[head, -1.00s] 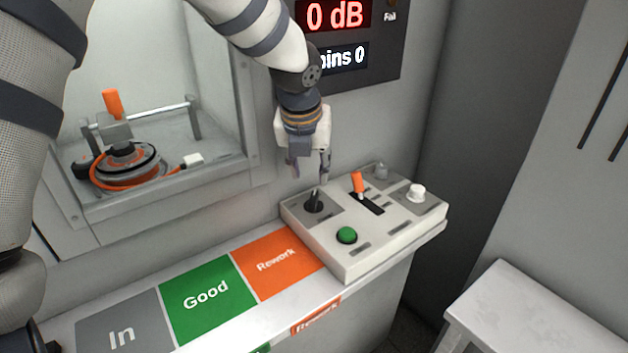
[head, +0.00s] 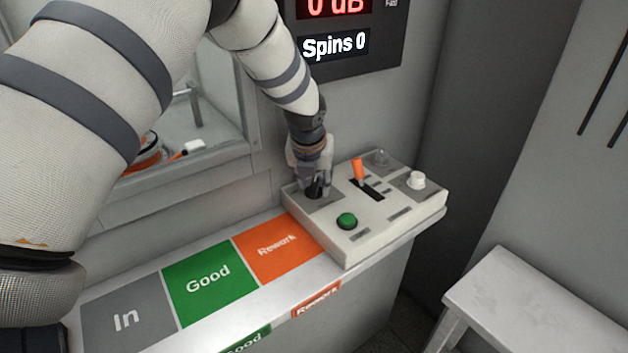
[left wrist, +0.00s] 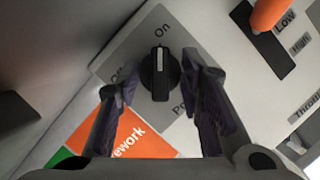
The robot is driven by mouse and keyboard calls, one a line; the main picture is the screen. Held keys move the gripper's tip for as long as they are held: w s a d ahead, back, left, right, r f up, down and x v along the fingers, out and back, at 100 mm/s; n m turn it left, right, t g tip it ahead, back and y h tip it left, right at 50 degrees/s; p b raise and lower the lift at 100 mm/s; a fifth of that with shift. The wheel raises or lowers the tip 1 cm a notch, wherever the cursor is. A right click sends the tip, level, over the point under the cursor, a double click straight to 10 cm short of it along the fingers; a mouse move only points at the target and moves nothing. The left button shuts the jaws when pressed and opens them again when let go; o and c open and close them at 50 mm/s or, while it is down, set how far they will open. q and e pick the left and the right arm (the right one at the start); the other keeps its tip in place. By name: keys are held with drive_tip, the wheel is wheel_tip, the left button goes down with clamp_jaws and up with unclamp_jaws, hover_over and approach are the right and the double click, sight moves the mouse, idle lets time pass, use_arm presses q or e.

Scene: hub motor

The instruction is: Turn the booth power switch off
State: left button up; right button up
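The booth power switch is a black rotary knob (left wrist: 159,75) on a grey plate at the left end of the control box (head: 375,225). In the left wrist view its white mark points up towards the word "On"; the "Off" label at left is partly hidden by a finger. My left gripper (head: 316,180) is down over the knob, which it mostly hides in the head view. In the left wrist view the fingers of my left gripper (left wrist: 157,68) are apart, one on each side of the knob. I cannot tell whether either touches it. My right gripper is not in view.
The orange lever (head: 357,169), green button (head: 347,221) and white knob (head: 416,180) stand on the same box. The wall and a display (head: 334,45) reading "Spins 0" are behind. The In, Good and Rework (head: 277,246) pads lie to the left; a bench (head: 540,305) stands right.

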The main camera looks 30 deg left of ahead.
use_arm(q)
clamp_jaws()
